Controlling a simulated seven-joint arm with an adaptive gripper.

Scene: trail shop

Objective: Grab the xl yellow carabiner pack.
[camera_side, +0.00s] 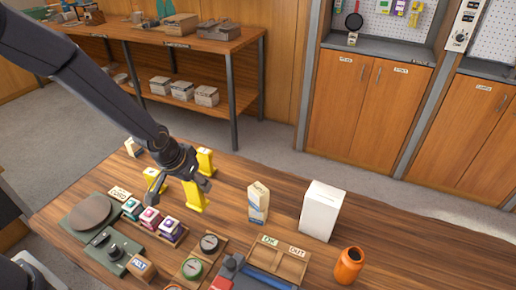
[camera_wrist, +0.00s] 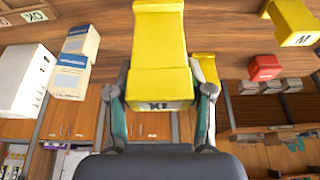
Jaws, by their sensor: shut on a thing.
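The yellow pack (camera_wrist: 160,52) marked XL fills the middle of the wrist view, where the label appears upside down. My gripper (camera_wrist: 162,92) is shut on it, with one finger on each side. In the side view my gripper (camera_side: 184,184) points down over the table, and the held pack (camera_side: 194,200) shows below it. I cannot tell whether its base touches the table. A second yellow pack (camera_side: 206,158) stands just behind, and a third yellow pack (camera_side: 156,180) stands to the left. A yellow pack marked M (camera_wrist: 290,22) shows at the wrist view's upper right.
A white box (camera_side: 321,211) and a smaller cream and blue carton (camera_side: 258,202) stand to the right. An orange bottle (camera_side: 348,265) is at the front right. Small coloured packs (camera_side: 150,218) and a green scale (camera_side: 92,212) are at the front left.

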